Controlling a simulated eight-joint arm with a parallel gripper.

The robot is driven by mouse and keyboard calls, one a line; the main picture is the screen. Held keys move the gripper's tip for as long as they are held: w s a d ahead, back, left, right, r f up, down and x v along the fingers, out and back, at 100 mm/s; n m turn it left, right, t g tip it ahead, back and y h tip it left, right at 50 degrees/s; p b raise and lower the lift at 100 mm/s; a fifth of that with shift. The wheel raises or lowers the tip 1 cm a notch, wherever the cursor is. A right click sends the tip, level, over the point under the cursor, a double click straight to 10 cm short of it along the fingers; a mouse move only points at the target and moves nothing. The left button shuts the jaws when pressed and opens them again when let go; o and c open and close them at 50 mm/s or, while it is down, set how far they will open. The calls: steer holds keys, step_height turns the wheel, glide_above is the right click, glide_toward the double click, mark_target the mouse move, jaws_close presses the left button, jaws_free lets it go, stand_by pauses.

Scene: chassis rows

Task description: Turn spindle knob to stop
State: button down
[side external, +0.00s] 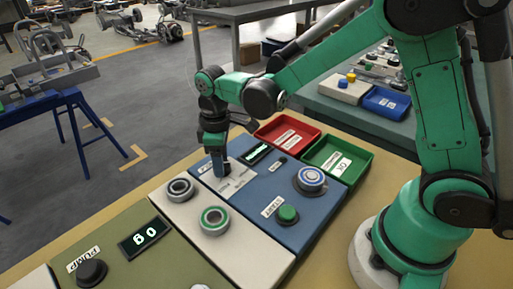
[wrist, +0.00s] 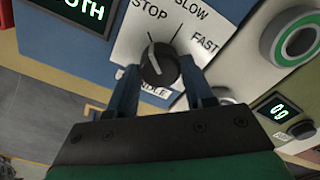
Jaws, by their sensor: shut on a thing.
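The black spindle knob (wrist: 160,66) stands on a white label plate (wrist: 133,47) marked STOP, SLOW and FAST. The white line on the knob points up and slightly left in the wrist view, toward the STOP label. The label below the knob is partly hidden. My gripper (wrist: 160,80) is shut on the knob, with one finger on each side. In the side external view my gripper (side external: 218,168) reaches down onto the label plate (side external: 230,185) of the blue panel (side external: 262,203) and hides the knob.
The blue panel also has a green button (side external: 288,213), a blue-and-white round button (side external: 311,178) and a dark display (side external: 257,153). A red tray (side external: 305,147) and a green tray (side external: 357,170) stand behind.

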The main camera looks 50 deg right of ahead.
steer(key=shift+c, duration=1.7)
jaws_free()
steer(key=shift+r, duration=0.15)
steer(key=shift+r, duration=2.7)
steer(key=s+d+r+m+t, duration=0.3)
steer(key=s+d+m+t, duration=0.2)
steer(key=s+m+t, duration=0.2)
steer(key=shift+s+d+r+m, duration=0.15)
steer(key=shift+s+r+m, duration=0.25)
steer(key=shift+s, duration=0.5)
